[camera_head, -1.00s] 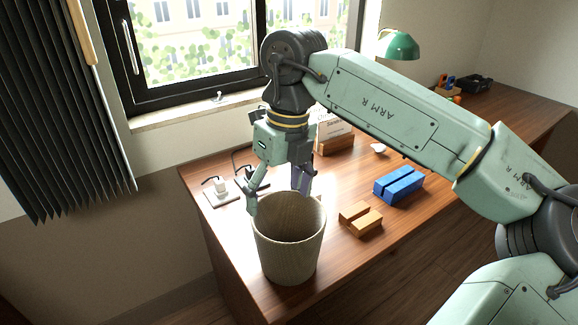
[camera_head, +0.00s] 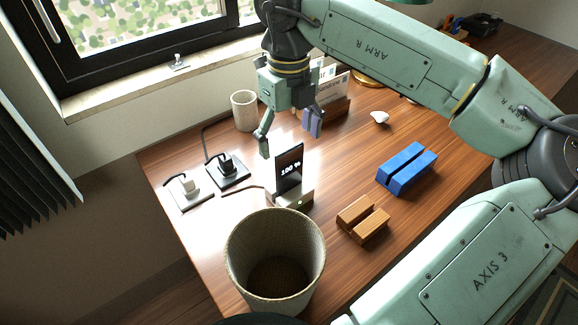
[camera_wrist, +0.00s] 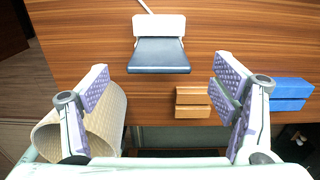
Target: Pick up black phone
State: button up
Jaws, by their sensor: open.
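The black phone (camera_head: 289,168) stands upright, leaning back slightly, in a pale charging stand (camera_head: 303,199) on the wooden desk; its lit screen reads "100 %". In the wrist view the phone (camera_wrist: 159,56) appears from above as a dark slab against the white stand (camera_wrist: 160,25), between my fingers and beyond their tips. My gripper (camera_head: 288,136) is open and empty, above and behind the phone in the head view. In the wrist view my gripper (camera_wrist: 160,82) shows its two purple-padded fingers spread wide, apart from the phone.
A woven bin (camera_head: 275,262) stands at the desk's front edge, close to the phone stand. A wooden holder (camera_head: 362,220) and a blue holder (camera_head: 407,168) lie to the right. Plugged sockets (camera_head: 228,168) and a pale cup (camera_head: 244,110) are left and behind.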

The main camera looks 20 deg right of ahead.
aim_at(289, 163)
jog(key=shift+s+f+p, duration=0.15)
jog(key=shift+f+p, duration=0.9)
jog(key=shift+f, duration=2.35)
jog(key=shift+c, duration=0.6)
jog(key=c, duration=1.4)
jog(key=shift+o, duration=0.2)
notch_tip(289, 163, up, 10)
jog(key=shift+r+b, duration=0.1)
jog(key=shift+b, duration=1)
